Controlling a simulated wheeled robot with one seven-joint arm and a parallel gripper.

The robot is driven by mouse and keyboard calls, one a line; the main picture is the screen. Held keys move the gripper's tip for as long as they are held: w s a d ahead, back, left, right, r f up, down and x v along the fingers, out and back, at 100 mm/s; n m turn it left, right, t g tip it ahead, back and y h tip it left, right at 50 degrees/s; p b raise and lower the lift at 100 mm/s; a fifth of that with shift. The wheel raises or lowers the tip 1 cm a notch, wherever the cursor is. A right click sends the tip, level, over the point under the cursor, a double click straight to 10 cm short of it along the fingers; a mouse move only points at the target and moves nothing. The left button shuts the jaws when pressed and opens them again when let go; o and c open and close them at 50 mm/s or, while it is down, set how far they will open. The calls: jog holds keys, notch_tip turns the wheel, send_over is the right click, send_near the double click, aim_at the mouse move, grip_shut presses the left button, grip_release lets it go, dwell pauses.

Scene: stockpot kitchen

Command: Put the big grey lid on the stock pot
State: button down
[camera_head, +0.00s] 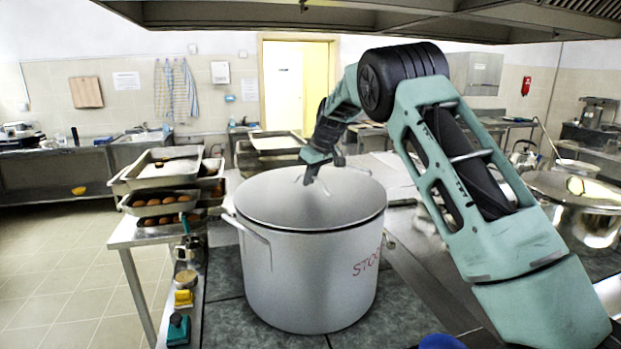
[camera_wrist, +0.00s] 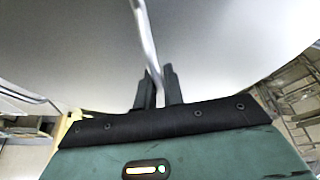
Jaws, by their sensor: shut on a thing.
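The stock pot (camera_head: 312,285) is a tall pale grey pot with red lettering on its side, upright in the middle of the head view. The big grey lid (camera_head: 265,200) lies level across the pot's mouth, its edge lining up with the rim. I cannot tell whether it is fully seated. My gripper (camera_head: 310,179) reaches down over the lid and is shut on its thin metal handle. In the wrist view, the fingers (camera_wrist: 157,88) close around the handle bar, with the lid's smooth grey surface (camera_wrist: 225,45) filling the area beyond.
Stacked trays with brown eggs (camera_head: 160,201) stand left of the pot. Small items, including a yellow-topped one (camera_head: 184,298), line the counter's left edge. A shiny pot (camera_head: 580,205) stands at right behind my arm. A hood (camera_head: 350,18) hangs overhead.

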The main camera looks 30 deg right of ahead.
jog(key=shift+f+b, duration=0.3)
dwell(0.4)
jog(key=c, duration=1.4)
grip_release()
jog(key=shift+c, duration=0.2)
jog(key=shift+f, duration=0.1)
